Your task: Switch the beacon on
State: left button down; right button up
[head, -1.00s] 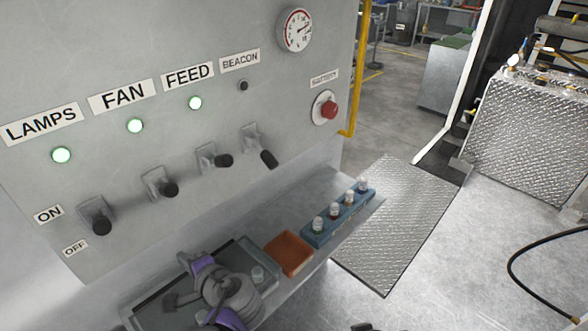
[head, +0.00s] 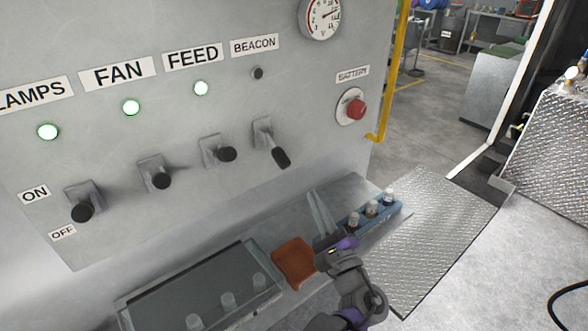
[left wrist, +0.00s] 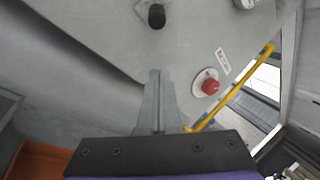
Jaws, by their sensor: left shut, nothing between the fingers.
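The BEACON label (head: 255,45) is on the grey panel, with a dark, unlit lamp (head: 258,73) under it. In the left wrist view the shut fingers (left wrist: 158,95) point toward the black handle end (left wrist: 156,15) at the top, with a gap between. My right gripper is not in view.
LAMPS, FAN and FEED have lit green lamps (head: 131,107) and levers (head: 160,178) close to the left. A red battery knob (head: 356,109) and yellow rail (head: 390,90) are at right. The shelf below holds a grey tray (head: 135,308), orange bin (head: 293,262) and blue rack (head: 393,212).

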aim_at(276, 150)
pick_arm(q)
jog(key=w+a+r+p, duration=0.1)
jog(key=w+a+r, duration=0.4)
jog(key=w, duration=0.1)
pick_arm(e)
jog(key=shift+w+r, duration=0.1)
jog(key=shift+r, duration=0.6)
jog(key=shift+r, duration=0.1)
